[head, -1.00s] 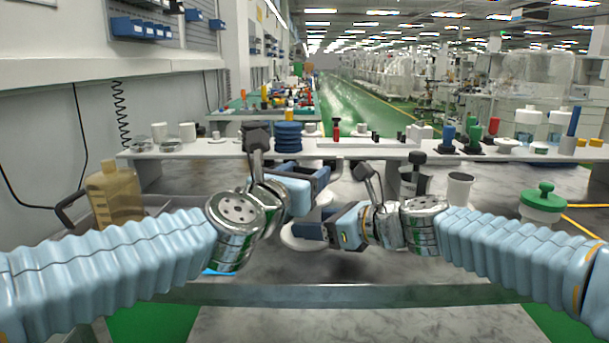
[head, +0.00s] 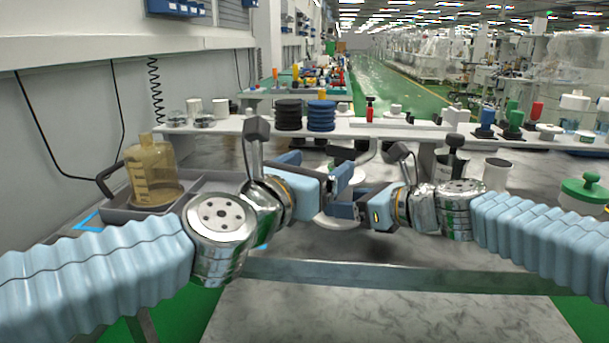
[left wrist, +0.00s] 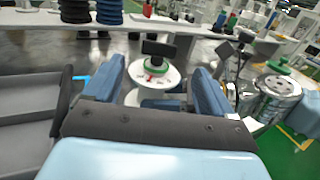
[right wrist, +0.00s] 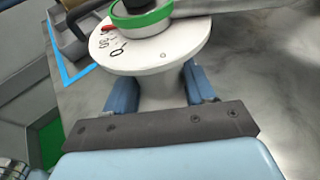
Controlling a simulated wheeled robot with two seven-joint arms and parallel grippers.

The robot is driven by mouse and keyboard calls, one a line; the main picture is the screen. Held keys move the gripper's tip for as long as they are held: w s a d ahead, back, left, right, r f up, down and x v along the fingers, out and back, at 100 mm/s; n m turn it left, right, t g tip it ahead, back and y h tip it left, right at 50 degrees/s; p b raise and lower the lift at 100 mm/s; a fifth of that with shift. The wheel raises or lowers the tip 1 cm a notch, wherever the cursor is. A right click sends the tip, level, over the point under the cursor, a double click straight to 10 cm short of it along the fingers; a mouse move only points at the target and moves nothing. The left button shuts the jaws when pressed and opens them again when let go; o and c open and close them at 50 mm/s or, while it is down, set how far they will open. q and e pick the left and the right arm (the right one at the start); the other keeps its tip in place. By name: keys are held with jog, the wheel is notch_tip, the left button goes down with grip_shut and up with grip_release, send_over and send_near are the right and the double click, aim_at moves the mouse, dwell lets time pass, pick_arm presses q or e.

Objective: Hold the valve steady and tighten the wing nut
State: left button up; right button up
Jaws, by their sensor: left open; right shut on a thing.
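The valve (left wrist: 134,97) has a white round dial with black numbers, a red mark and a green ring. Its black wing nut (left wrist: 158,48) stands on top. In the right wrist view the dial (right wrist: 163,57) is close, and the nut is mostly cut off by the top edge. My right gripper (right wrist: 157,88) is shut on the white neck below the dial. My left gripper (left wrist: 157,78) is open, its fingers apart on either side of the valve in view, with nothing between them gripped.
An amber jug (head: 152,175) stands in a grey tray (head: 115,213) at left. Black and blue disc stacks (head: 321,116) and small parts stand on the white back shelf (head: 235,127).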

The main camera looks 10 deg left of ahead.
pick_arm(q)
jog(key=v, duration=0.4)
jog(key=shift+s, duration=0.1)
pick_arm(e)
jog(key=o, duration=0.9)
jog(key=shift+d, duration=0.1)
